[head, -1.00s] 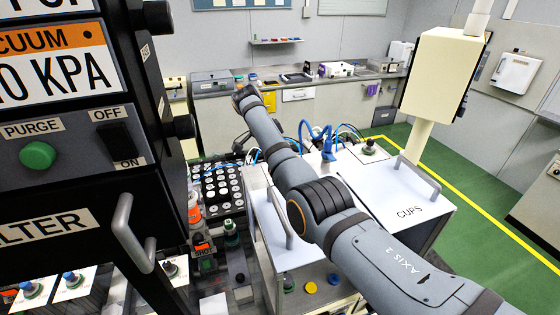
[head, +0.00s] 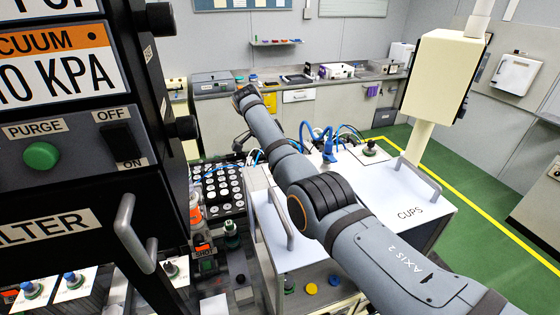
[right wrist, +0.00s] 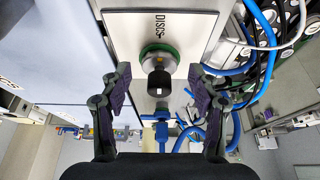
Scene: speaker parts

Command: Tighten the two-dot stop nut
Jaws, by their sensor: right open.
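In the right wrist view, a black stop nut (right wrist: 158,82) stands on a green ring over a pale plate marked "DISCS". A light spot shows on its near end, but I cannot make out how many dots it has. My right gripper (right wrist: 159,87) is open, with one finger on each side of the nut and clear gaps to both. In the head view my right arm reaches from the lower right to the back. Its gripper is not clearly visible there. My left gripper is not in view.
Blue hoses (right wrist: 262,55) run close to the right finger, and a blue fitting (right wrist: 160,128) lies beyond the nut. In the head view, the white "CUPS" box (head: 400,205) has a raised handle, and a tray of discs (head: 218,188) stands left of my arm. A dark control panel (head: 70,190) fills the left.

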